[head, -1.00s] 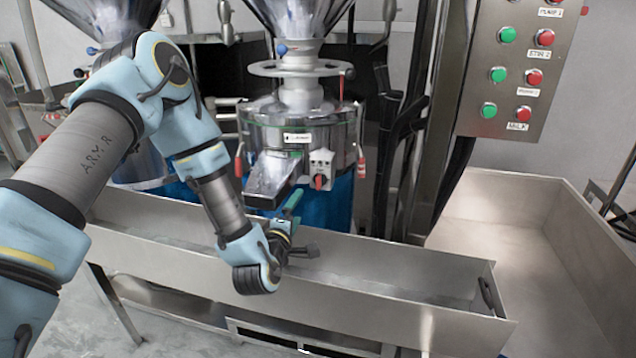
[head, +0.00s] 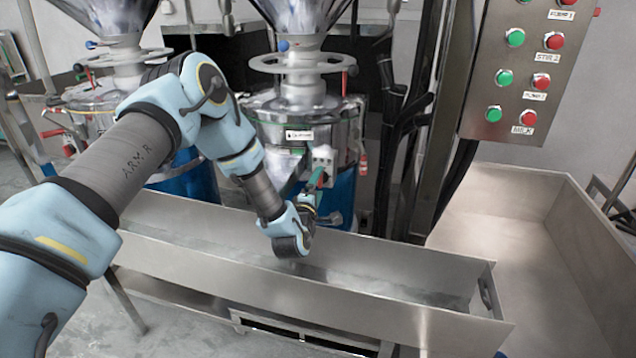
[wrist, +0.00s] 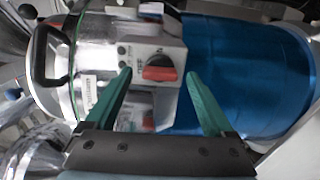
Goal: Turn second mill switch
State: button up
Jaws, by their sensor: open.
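The second mill (head: 270,115) is a steel drum on a blue base, in the middle of the head view. Its switch box (head: 325,157) is on the front, partly hidden by my gripper. In the wrist view the red switch knob (wrist: 160,73) sits on the pale switch box (wrist: 165,42), between and just beyond my green fingertips. My gripper (wrist: 160,74) is open, one finger to each side of the knob, with a gap to the right finger. It also shows in the head view (head: 318,176) in front of the box. Contact with the knob cannot be seen.
A long steel trough (head: 380,285) runs below my forearm in front of the mills. Another mill (head: 90,115) stands at the left. A control panel (head: 525,75) with green and red buttons hangs at the upper right, above a wide steel bin (head: 510,215).

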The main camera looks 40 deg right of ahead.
jog(key=shift+w+d, duration=0.1)
jog(key=shift+d, duration=0.05)
jog(key=shift+c, duration=0.2)
jog(key=c, duration=1.3)
